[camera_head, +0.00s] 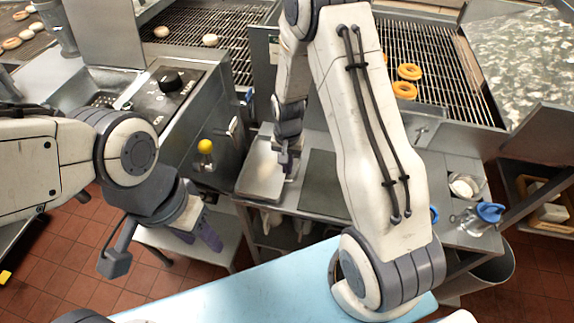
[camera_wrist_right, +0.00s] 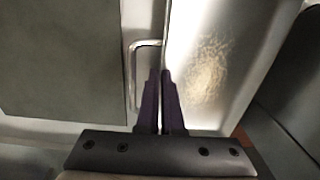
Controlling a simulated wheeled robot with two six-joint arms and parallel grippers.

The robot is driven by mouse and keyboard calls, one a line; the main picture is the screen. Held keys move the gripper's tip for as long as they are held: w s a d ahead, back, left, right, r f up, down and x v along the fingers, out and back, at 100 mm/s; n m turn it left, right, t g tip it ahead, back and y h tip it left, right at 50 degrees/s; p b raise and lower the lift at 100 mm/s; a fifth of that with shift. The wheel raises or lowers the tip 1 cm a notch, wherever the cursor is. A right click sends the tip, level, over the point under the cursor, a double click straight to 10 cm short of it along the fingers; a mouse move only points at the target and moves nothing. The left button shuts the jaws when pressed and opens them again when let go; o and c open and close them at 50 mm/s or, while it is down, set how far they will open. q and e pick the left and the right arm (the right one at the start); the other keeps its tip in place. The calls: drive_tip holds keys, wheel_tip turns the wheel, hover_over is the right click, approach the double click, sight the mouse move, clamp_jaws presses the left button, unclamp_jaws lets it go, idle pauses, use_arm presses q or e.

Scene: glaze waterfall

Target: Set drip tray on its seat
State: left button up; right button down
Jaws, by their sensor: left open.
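The drip tray (camera_head: 260,172) is a shallow pale metal tray on the steel counter in the head view. It also fills the right side of the right wrist view (camera_wrist_right: 215,65), with a wire handle (camera_wrist_right: 134,80) along its left edge. My right gripper (camera_head: 287,172) is at the tray's right edge. In the right wrist view its purple fingers (camera_wrist_right: 161,85) are close together across that edge, beside the handle bar; the contact is partly hidden. My left gripper (camera_head: 200,235) is open and empty, low on the left. I cannot tell which spot is the tray's seat.
A dark flat plate (camera_head: 322,183) lies right of the tray. The fryer unit with a black knob (camera_head: 170,80) and yellow ball (camera_head: 205,147) stands left. Wire racks hold rings (camera_head: 408,72). A blue-lidded jug (camera_head: 484,216) stands right. A light-blue surface (camera_head: 240,295) is in front.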

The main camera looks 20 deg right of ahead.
drive_tip(key=shift+f, duration=0.2)
drive_tip(key=c, duration=1)
unclamp_jaws()
wheel_tip(320, 180, up, 10)
drive_tip(key=s+a+r+n, duration=0.3)
drive_tip(key=a+r, duration=0.1)
drive_tip(key=a, duration=0.1)
drive_tip(key=s+a+r+n, duration=0.2)
drive_tip(key=s+a+n, duration=0.1)
drive_tip(key=s, duration=0.4)
drive_tip(key=s+a+r+n, duration=0.3)
drive_tip(key=s+n, duration=0.1)
drive_tip(key=s, duration=0.2)
drive_tip(key=s+a+r+n+y, duration=0.1)
drive_tip(key=s+a+r+n, duration=0.1)
drive_tip(key=s, duration=0.5)
drive_tip(key=shift+s+a+r+n+b, duration=0.15)
drive_tip(key=shift+s+a+n+b, duration=0.25)
drive_tip(key=shift+n, duration=0.7)
drive_tip(key=shift+w+a, duration=0.1)
drive_tip(key=shift+w, duration=0.05)
